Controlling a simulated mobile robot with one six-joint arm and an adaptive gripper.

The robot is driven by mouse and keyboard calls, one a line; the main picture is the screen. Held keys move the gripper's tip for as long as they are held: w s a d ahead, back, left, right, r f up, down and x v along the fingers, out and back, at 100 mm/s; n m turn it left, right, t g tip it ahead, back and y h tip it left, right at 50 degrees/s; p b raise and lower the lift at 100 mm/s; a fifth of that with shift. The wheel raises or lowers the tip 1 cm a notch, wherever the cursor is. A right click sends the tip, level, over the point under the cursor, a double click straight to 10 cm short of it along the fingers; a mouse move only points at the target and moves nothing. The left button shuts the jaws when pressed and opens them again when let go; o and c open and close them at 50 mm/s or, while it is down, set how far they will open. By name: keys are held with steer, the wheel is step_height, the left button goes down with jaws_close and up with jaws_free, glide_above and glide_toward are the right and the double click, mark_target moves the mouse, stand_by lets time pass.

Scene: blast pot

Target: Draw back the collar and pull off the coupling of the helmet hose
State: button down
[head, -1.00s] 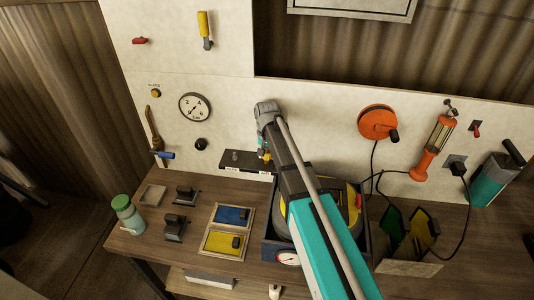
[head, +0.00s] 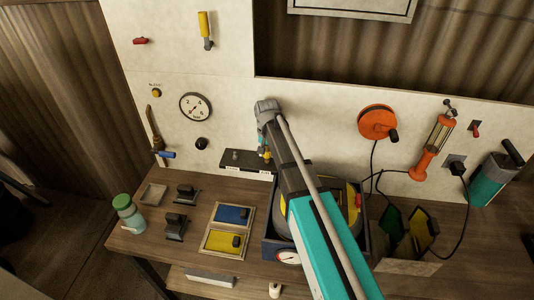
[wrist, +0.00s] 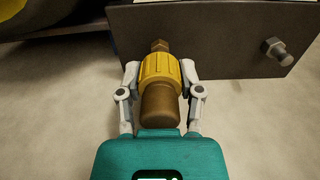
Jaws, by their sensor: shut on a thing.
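In the wrist view, the coupling has a ribbed yellow collar (wrist: 158,72) and a brown, rounded body (wrist: 160,107) nearer to me. A brass hex fitting (wrist: 160,45) shows at its far end, in front of a dark plate (wrist: 225,50). My gripper (wrist: 160,68) is shut on the yellow collar, one finger on each side. In the head view, my gripper (head: 266,150) is small beside the dark bracket (head: 238,163), with a bit of yellow showing below it. I cannot tell where the hose runs, or whether the collar is drawn back.
A metal stud (wrist: 276,48) sticks out of the plate, right of the coupling. In the head view, a pot with a yellow and dark rim (head: 352,205) stands under my arm.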

steer(key=shift+r+p, duration=0.75)
stand_by(0.7)
steer(key=shift+r+p, duration=2.45)
